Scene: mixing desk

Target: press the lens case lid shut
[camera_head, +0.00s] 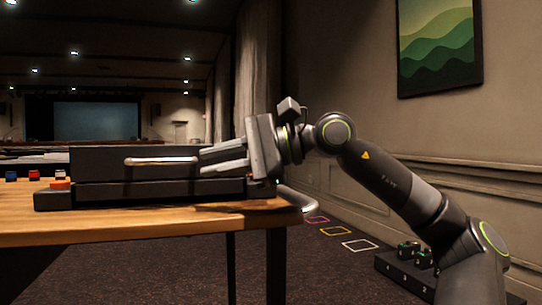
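A black case (110,167) sits on the wooden table at the left, with a silver handle (160,161) on its front. Its upper part lies level above a wider dark base (120,193); I cannot tell whether the lid is fully closed. My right gripper (203,162) comes in from the right, its two pale fingers pointing left and spread apart with nothing visible between them. The fingers overlap the right end of the case in the picture and hide part of it; contact cannot be told. My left gripper is not in view.
The wooden table (150,222) ends just below my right gripper; a second silver handle (297,199) shows at that edge. A red button (60,185) and small coloured blocks (34,174) are at the left. A numbered black box (400,274) stands on the floor at right.

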